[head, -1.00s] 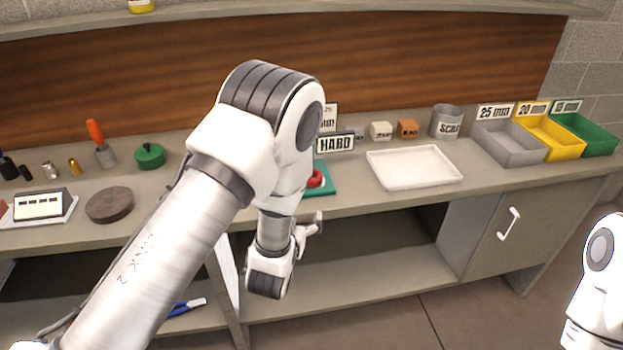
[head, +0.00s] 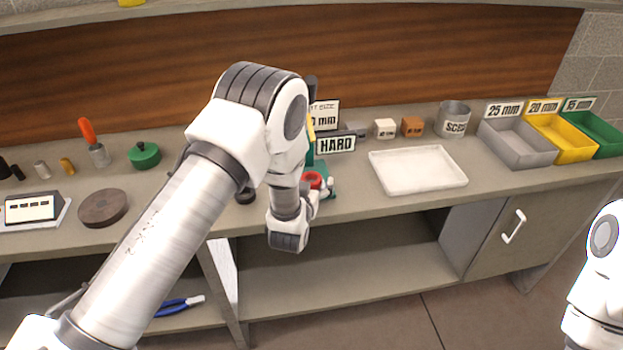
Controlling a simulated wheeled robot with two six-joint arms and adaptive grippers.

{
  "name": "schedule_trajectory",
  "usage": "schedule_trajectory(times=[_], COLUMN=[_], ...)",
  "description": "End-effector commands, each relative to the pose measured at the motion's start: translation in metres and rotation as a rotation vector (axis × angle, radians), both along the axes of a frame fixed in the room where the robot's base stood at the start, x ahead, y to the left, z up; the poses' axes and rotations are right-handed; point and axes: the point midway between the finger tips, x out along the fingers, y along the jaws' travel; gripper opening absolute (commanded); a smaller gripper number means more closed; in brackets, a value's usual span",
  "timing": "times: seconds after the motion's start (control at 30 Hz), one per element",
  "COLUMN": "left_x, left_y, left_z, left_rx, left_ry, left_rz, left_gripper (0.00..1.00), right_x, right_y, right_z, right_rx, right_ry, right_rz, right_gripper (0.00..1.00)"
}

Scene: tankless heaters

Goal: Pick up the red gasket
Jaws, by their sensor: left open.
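The red gasket (head: 312,179) is a small red ring on a green mat (head: 324,172) near the front of the bench, below the HARD sign (head: 336,144). My left arm comes in from the left and hides part of the mat. My left gripper (head: 328,188) is open, just at the front right of the gasket. Its fingers are small and partly hidden by the wrist, and I cannot tell whether they touch the ring. Only a part of my right arm shows at the right edge; its gripper is out of view.
A white tray (head: 417,170) lies to the right. Grey (head: 517,143), yellow (head: 563,139) and green (head: 597,133) bins stand at the far right, beside a scrap can (head: 452,119). A brown disc (head: 103,208) and a green lidded piece (head: 144,155) are at left.

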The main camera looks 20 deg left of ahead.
Motion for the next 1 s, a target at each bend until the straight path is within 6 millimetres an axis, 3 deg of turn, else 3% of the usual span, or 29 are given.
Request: schedule_trajectory(times=[0.07, 0.2, 0.23, 0.27, 0.37, 0.4, 0.67, 0.97, 1.0], left_x=[0.0, 0.0, 0.0, 0.0, -0.001, -0.001, -0.001, 0.0, -0.006], left_y=[0.0, 0.0, 0.0, 0.0, 0.0, 0.0, 0.0, 0.0, -0.003], left_z=[0.0, 0.0, 0.0, 0.0, 0.0, -0.001, 0.003, 0.041, 0.039], left_rx=[0.0, 0.0, 0.0, 0.0, 0.0, 0.0, 0.0, 0.0, 0.001], left_ry=[0.0, 0.0, 0.0, 0.001, 0.001, 0.001, 0.002, -0.001, 0.003], left_rz=[0.0, 0.0, 0.0, 0.0, 0.0, 0.0, 0.0, 0.0, -0.002], left_gripper=[0.87, 0.37, 0.27, 0.23, 0.23, 0.17, 0.17, 0.17, 0.17], right_x=[0.0, 0.0, 0.0, 0.0, 0.0, 0.0, 0.0, 0.0, 0.0], right_y=[0.0, 0.0, 0.0, 0.0, 0.0, 0.0, 0.0, 0.0, 0.0], right_z=[0.0, 0.0, 0.0, 0.0, 0.0, 0.0, 0.003, 0.028, 0.027], right_rx=[0.0, 0.0, 0.0, 0.0, 0.0, 0.0, 0.0, 0.0, 0.0], right_ry=[0.001, 0.001, 0.001, 0.001, 0.001, 0.001, 0.001, 0.001, 0.0], right_rz=[0.0, 0.0, 0.0, 0.0, 0.0, 0.0, 0.0, 0.0, 0.0], right_gripper=[0.4, 0.4, 0.4, 0.4, 0.4, 0.4, 0.4, 0.4, 0.4])
